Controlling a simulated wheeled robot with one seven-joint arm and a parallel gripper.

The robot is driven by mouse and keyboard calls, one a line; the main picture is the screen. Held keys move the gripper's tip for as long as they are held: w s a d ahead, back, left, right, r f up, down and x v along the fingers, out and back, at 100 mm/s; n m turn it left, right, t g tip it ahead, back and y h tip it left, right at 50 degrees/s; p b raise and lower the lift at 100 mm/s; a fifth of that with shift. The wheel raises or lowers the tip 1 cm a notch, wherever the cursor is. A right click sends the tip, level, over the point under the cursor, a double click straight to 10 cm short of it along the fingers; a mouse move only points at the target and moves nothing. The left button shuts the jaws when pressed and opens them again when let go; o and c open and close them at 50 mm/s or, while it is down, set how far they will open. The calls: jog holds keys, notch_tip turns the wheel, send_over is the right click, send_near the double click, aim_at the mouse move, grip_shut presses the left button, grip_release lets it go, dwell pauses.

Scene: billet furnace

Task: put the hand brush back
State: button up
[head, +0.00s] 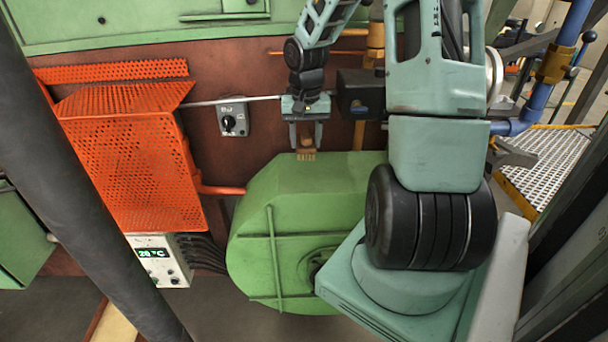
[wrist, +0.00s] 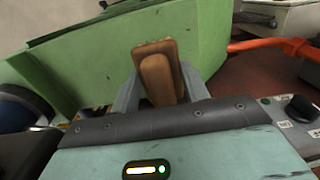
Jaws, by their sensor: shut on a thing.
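The hand brush (head: 306,151) is a small brown wooden piece with pale bristles hanging down in the head view. My gripper (head: 306,140) is shut on it and holds it just above the top edge of the green rounded housing, in front of the red-brown wall. In the wrist view the brush (wrist: 157,72) shows as a brown wooden block between the two grey fingers of my gripper (wrist: 160,88). The green housing lies behind it there. I cannot tell which place the brush belongs to.
The green housing (head: 258,230) fills the middle below my gripper. An orange perforated guard (head: 130,160) and a switch box (head: 234,119) are to the left. A dark box (head: 359,94) is close to the right of my gripper. A temperature display box (head: 158,260) stands lower left.

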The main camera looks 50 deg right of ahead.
aim_at(306, 133)
notch_tip(306, 133, down, 8)
jog(key=shift+s+a+f+p, duration=0.1)
jog(key=shift+f+p, duration=0.15)
jog(key=shift+p, duration=0.4)
jog(key=o, duration=1)
jog(key=shift+c, duration=0.2)
notch_tip(306, 133, up, 12)
jog(key=shift+b, duration=1.2)
jog(key=a+r+n, duration=0.2)
jog(key=a+n, duration=0.6)
jog(key=a, duration=1.7)
jog(key=s+a+n, duration=0.9)
jog(key=s+a, duration=0.6)
jog(key=s, duration=0.2)
jog(key=shift+a+n+y, duration=0.3)
jog(key=shift+n, duration=0.1)
